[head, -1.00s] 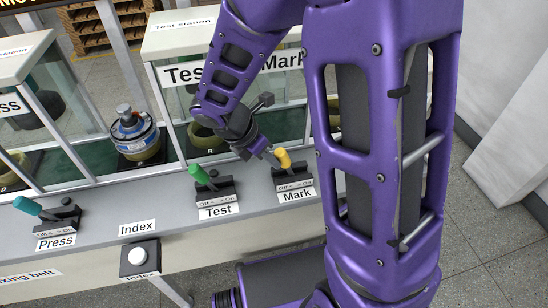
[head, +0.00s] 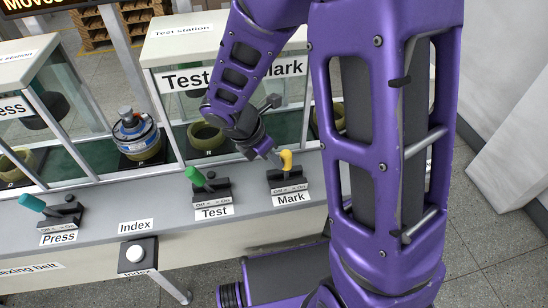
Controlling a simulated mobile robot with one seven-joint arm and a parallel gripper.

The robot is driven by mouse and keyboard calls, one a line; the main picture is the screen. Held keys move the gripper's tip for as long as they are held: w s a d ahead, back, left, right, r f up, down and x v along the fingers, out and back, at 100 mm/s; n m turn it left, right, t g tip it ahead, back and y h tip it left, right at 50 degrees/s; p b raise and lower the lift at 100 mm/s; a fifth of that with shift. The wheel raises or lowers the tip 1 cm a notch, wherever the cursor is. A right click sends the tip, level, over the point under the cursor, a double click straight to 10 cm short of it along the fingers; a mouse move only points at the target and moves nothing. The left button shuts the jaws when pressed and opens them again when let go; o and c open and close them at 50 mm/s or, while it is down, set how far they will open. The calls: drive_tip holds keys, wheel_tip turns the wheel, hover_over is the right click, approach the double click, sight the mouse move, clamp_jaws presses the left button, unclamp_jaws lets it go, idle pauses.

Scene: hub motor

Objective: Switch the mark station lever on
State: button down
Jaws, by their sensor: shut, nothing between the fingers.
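The Mark lever has a yellow handle (head: 286,160) on a dark base (head: 288,182), above a white "Mark" label (head: 291,198). The base is marked Off at left and On at right. The handle stands about upright, between the two ends. My gripper (head: 275,155) is shut and empty, with its tips against or very close to the left side of the yellow handle. I cannot tell whether they touch.
The green Test lever (head: 195,176) stands just left, leaning left. The teal Press lever (head: 32,202) and the white Index button (head: 135,254) are farther left. Glass-sided stations with a motor (head: 136,135) inside stand behind. My arm hides the counter's right part.

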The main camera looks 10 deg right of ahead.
drive_tip(key=shift+d+r+p, duration=0.2)
drive_tip(key=shift+d+p, duration=0.1)
drive_tip(key=shift+d, duration=0.25)
drive_tip(key=shift+d+r+p, duration=0.15)
drive_tip(key=shift+d+p, duration=0.15)
drive_tip(key=shift+d, duration=0.25)
drive_tip(key=shift+s+d+p, duration=0.1)
drive_tip(key=shift+d+p, duration=0.25)
drive_tip(key=shift+d, duration=0.95)
drive_tip(key=shift+a, duration=0.1)
drive_tip(key=s+d+p+v, duration=0.1)
drive_tip(key=d+v, duration=0.1)
drive_tip(key=v, duration=0.9)
drive_tip(key=shift+s+r, duration=0.3)
drive_tip(key=shift+r, duration=0.3)
drive_tip(key=shift+a, duration=0.1)
